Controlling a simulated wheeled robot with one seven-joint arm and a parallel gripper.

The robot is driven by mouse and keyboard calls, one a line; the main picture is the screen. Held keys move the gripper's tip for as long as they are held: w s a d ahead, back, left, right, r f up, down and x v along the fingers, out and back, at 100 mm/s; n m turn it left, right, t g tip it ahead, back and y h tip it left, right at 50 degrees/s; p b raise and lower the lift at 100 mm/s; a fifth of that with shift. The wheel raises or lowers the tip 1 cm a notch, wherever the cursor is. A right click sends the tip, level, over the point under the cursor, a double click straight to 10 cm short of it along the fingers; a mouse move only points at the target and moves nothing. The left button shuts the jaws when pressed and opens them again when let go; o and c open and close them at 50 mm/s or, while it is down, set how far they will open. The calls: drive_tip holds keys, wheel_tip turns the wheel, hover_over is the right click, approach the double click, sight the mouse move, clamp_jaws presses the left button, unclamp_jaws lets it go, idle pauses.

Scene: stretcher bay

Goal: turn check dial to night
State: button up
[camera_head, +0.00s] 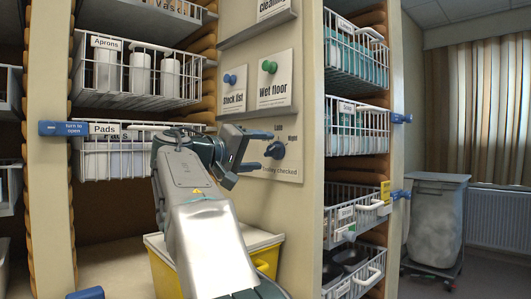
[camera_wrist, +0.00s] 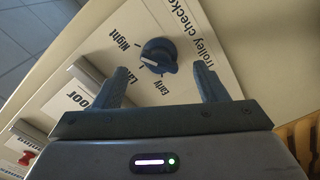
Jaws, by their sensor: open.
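The check dial (camera_head: 276,150) is a dark blue knob on a pale plate marked "Trolley checked", on the cream panel. In the wrist view the dial (camera_wrist: 158,50) sits ahead of and between my fingertips, apart from both. Its white mark appears to point down-left, toward the partly hidden "Late" label rather than the "Night" label (camera_wrist: 124,46). The "Early" label (camera_wrist: 162,86) is below the dial. My gripper (camera_head: 254,150) is open and empty, just left of the dial in the head view; its fingers also show in the wrist view (camera_wrist: 163,82).
Above the dial, "Stock list" (camera_head: 234,92) and "Wet floor" (camera_head: 275,84) cards hang on pegs. Wire baskets (camera_head: 135,75) stand left and right of the panel. A yellow bin (camera_head: 165,272) is below my arm. A grey covered trolley (camera_head: 436,215) stands at right.

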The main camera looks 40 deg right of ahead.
drive_tip(key=a, duration=1)
drive_tip(key=shift+s+a, duration=0.35)
drive_tip(key=shift+s, duration=0.1)
